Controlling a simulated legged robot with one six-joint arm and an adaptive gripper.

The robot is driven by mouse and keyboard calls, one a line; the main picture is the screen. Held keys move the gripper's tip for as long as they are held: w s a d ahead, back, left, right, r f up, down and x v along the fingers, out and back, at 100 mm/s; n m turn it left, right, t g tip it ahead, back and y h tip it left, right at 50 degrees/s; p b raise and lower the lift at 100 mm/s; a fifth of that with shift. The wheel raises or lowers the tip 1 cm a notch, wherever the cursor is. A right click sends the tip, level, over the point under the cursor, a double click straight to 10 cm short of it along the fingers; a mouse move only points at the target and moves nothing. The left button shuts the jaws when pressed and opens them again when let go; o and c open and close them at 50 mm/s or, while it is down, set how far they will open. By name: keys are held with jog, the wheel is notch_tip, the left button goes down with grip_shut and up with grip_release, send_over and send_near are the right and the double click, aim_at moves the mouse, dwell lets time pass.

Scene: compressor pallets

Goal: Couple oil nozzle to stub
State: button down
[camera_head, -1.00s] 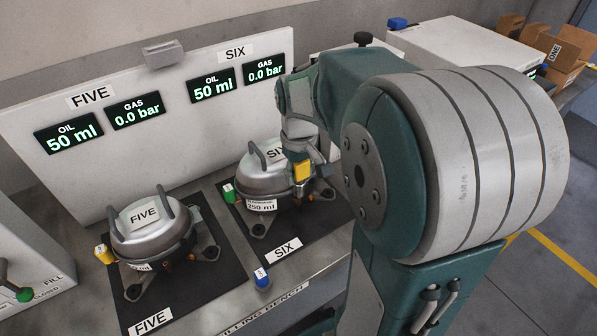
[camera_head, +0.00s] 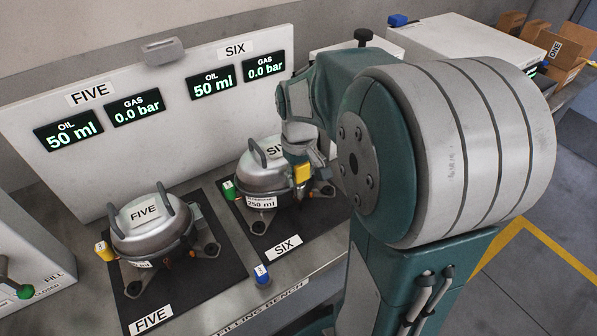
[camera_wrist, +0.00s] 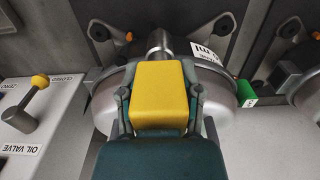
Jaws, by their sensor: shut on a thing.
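My gripper (camera_head: 302,172) is shut on a yellow oil nozzle (camera_wrist: 160,95) at the right side of compressor SIX (camera_head: 266,170). The yellow nozzle also shows in the head view (camera_head: 303,173). In the wrist view its block sits between both fingers, over the rounded housing of the compressor (camera_wrist: 105,100). A short metal tube (camera_wrist: 159,42) stands just beyond the nozzle, in line with it. I cannot tell whether this is the stub, or whether nozzle and stub touch. The nozzle's front end is hidden.
Compressor FIVE (camera_head: 150,225) stands to the left with another yellow nozzle (camera_head: 104,251) beside it. A green nozzle (camera_head: 229,190) is left of SIX, and a blue one (camera_head: 262,275) is at the bench front. An oil valve lever (camera_wrist: 27,105) stands at left in the wrist view.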

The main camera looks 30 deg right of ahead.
jog(key=shift+f, duration=0.65)
jog(key=shift+c, duration=0.9)
grip_release()
jog(key=shift+r, duration=0.1)
notch_tip(320, 180, up, 12)
jog(key=shift+w+f, duration=0.1)
jog(key=shift+f, duration=0.05)
jog(key=s+a+t, duration=0.5)
jog(key=s+a, duration=0.6)
jog(key=s, duration=0.2)
jog(key=shift+f+t, duration=0.3)
jog(key=shift+f, duration=0.05)
